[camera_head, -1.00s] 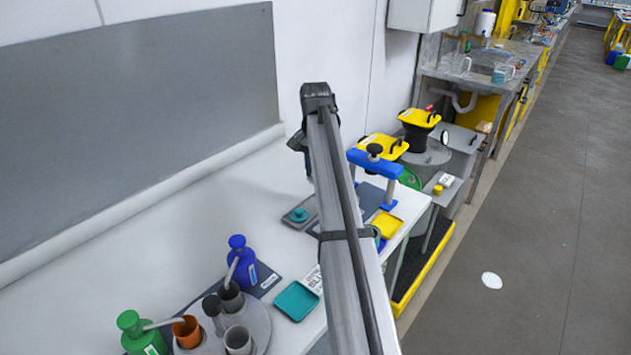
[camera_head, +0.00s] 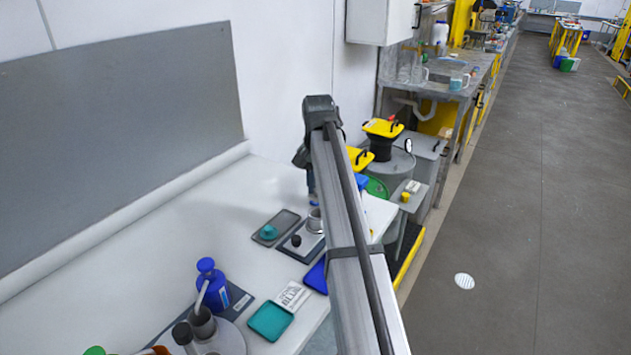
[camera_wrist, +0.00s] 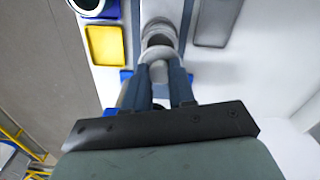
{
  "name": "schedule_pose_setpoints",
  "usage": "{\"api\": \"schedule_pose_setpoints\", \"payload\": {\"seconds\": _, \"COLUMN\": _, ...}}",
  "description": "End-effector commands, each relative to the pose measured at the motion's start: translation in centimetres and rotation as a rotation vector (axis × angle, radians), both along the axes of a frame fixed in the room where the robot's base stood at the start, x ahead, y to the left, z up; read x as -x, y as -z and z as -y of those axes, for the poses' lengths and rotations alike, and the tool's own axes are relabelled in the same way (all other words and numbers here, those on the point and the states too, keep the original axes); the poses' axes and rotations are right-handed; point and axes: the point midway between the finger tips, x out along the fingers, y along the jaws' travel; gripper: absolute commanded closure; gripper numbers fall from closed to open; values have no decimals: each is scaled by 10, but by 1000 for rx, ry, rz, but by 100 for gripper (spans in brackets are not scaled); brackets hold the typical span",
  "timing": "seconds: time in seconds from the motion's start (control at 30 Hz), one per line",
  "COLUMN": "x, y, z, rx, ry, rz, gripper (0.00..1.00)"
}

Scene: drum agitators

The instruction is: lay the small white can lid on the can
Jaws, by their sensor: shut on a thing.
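In the wrist view my gripper (camera_wrist: 158,80) points at the bench with its two dark blue fingers close together. It is shut on a small pale round piece, the white can lid (camera_wrist: 158,71), at the fingertips. A grey-white can (camera_wrist: 158,27) with a round dark opening shows just beyond the lid; the two overlap in the picture, and I cannot tell whether they touch. In the head view the can (camera_head: 314,221) stands on a dark plate, partly behind my arm. My gripper (camera_head: 311,188) is seen edge-on there, above and behind the can, its fingertips unclear.
A grey tray (camera_head: 285,221) with a teal knobbed piece (camera_head: 268,231) lies left of the can. A yellow tray (camera_wrist: 104,50) and blue parts flank it in the wrist view. A teal tray (camera_head: 270,320) and blue bottle (camera_head: 208,283) stand nearer. Bench toward the wall is clear.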

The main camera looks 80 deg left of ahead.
Motion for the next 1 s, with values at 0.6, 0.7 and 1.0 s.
{"api": "schedule_pose_setpoints", "payload": {"seconds": 0.6, "x": 0, "y": 42, "z": 0, "rx": 1, "ry": 0, "rz": -1, "gripper": 100}}
{"api": "schedule_pose_setpoints", "payload": {"seconds": 0.7, "x": 0, "y": 44, "z": 0, "rx": 0, "ry": 0, "rz": 0, "gripper": 100}}
{"api": "schedule_pose_setpoints", "payload": {"seconds": 1.0, "x": 0, "y": 44, "z": 0, "rx": 0, "ry": 0, "rz": 0, "gripper": 100}}
